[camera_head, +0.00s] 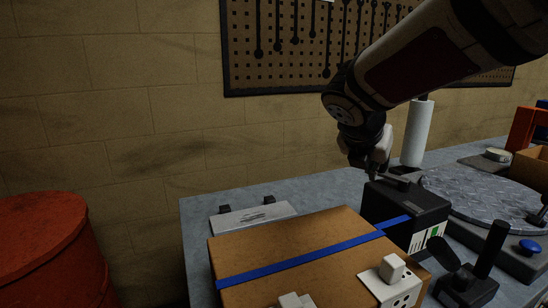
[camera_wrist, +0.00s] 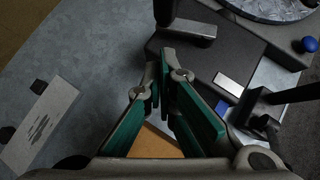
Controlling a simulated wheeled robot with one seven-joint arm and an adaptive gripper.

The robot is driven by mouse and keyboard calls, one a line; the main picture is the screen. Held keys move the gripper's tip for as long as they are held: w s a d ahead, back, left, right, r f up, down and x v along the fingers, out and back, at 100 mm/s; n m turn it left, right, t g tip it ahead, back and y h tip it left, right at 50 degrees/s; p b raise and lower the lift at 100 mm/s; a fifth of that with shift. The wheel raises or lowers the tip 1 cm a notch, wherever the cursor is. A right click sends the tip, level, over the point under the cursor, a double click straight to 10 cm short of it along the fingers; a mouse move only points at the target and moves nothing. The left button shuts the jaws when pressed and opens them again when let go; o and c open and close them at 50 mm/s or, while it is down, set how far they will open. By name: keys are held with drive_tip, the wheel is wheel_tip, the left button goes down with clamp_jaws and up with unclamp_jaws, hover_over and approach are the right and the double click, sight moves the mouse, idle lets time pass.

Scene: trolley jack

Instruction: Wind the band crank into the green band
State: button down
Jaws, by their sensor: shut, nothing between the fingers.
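A black box-shaped unit (camera_head: 405,207) stands at the right end of the blue strap. Its front face has a white panel with a green strip (camera_head: 437,232). A dark crank arm (camera_head: 395,183) lies on its top; it also shows in the wrist view (camera_wrist: 185,30), where the unit's top (camera_wrist: 205,58) is seen from above. My gripper (camera_head: 377,165) is just above and behind the unit, near the crank. In the wrist view my gripper (camera_wrist: 166,65) is shut and empty, its fingertips just below the crank arm in the picture. I cannot tell whether it touches the crank.
A brown carton (camera_head: 300,250) with the blue strap (camera_head: 290,260) across it fills the bench front. A grey plate (camera_head: 253,216) lies to the left. A round metal plate (camera_head: 475,195), black lever (camera_head: 488,255) and blue button (camera_head: 532,246) are to the right.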

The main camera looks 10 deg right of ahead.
drive_tip(key=shift+w+d+f, duration=0.2)
drive_tip(key=shift+w+d, duration=1.35)
drive_tip(key=shift+d, duration=0.05)
drive_tip(key=shift+w+d+p, duration=0.15)
drive_tip(key=shift+w+p, duration=0.3)
drive_tip(key=shift+p, duration=0.1)
drive_tip(key=m, duration=0.1)
drive_tip(key=m+g+h+p, duration=0.1)
drive_tip(key=w+m+g+p, duration=0.1)
drive_tip(key=shift+w+d+r+h, duration=0.1)
drive_tip(key=shift+d+h, duration=0.15)
drive_tip(key=shift+h, duration=0.05)
drive_tip(key=m+g+p, duration=0.1)
drive_tip(key=w+d+m+g+p, duration=0.1)
drive_tip(key=p, duration=0.1)
drive_tip(key=shift+w+m+h, duration=0.1)
drive_tip(key=shift+m+h, duration=0.3)
drive_tip(key=shift+w+d+m+g+p, duration=0.45)
drive_tip(key=shift+m+g+p, duration=0.15)
drive_tip(key=shift+m+p, duration=0.45)
